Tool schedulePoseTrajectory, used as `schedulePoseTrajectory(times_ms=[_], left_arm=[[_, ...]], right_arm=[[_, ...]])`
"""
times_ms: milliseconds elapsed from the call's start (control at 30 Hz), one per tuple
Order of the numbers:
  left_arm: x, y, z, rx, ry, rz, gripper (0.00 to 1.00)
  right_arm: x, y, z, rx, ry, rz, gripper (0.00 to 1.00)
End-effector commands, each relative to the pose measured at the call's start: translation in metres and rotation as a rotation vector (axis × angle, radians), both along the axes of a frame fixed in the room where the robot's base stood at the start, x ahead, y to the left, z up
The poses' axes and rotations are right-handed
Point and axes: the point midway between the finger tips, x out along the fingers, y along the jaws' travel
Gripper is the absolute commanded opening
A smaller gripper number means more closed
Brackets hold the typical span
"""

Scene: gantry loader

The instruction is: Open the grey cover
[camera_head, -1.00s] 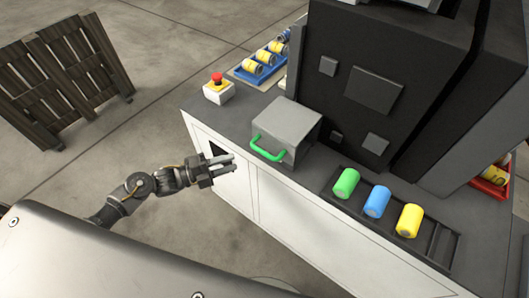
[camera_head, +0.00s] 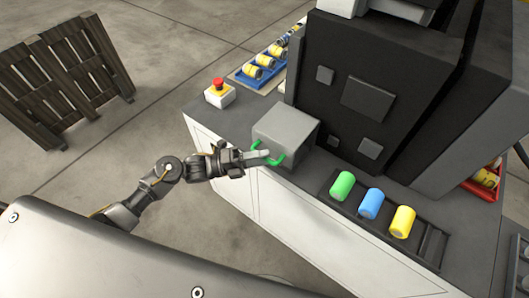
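The grey cover (camera_head: 287,129) is a box-shaped lid on the dark bench top, and it looks closed. Its green handle (camera_head: 276,160) sticks out from the front side, towards my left arm. My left gripper (camera_head: 266,155) is at the handle, with its fingers overlapping the green bar in the picture. I cannot tell whether the fingers are closed on the handle or only around it. What lies under the cover is hidden. My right gripper is not in view.
A red button on a yellow and white box (camera_head: 219,93) stands left of the cover. Green (camera_head: 342,185), blue (camera_head: 371,203) and yellow (camera_head: 402,222) cylinders lie on a dark rack at the right. A tall black machine (camera_head: 380,90) rises behind. A blue tray (camera_head: 262,72) holds cans.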

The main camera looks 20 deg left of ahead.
Motion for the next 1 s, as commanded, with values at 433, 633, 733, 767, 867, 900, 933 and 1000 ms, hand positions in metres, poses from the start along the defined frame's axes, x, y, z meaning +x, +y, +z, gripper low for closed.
schedulePoseTrajectory(times_ms=[433, 633, 733, 767, 867, 900, 933, 1000], left_arm=[[0.0049, -0.0124, 0.0009, 0.001, 0.001, -0.001, 0.34], [0.0048, -0.0122, 0.0009, 0.001, 0.001, -0.001, 0.11], [0.0048, -0.0122, 0.0009, 0.001, 0.001, -0.001, 0.0], [0.0048, -0.0122, 0.0009, 0.001, 0.001, -0.001, 0.0], [0.0048, -0.0121, 0.0009, 0.001, 0.001, 0.0, 0.0], [0.0048, -0.0121, 0.0009, 0.001, 0.001, 0.0, 0.0], [0.0047, -0.012, 0.0009, 0.001, 0.001, 0.0, 0.0], [0.0051, -0.0123, 0.0011, 0.0, 0.002, -0.001, 0.0]], right_arm=[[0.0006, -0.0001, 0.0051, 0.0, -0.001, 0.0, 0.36], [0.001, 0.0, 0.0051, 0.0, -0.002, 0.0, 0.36], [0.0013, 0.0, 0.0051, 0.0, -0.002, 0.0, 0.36], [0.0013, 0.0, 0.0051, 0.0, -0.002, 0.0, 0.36], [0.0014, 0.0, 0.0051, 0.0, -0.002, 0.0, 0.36], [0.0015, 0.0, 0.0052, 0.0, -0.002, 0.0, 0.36], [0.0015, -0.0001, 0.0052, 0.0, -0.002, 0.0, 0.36], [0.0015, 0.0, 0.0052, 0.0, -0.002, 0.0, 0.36]])
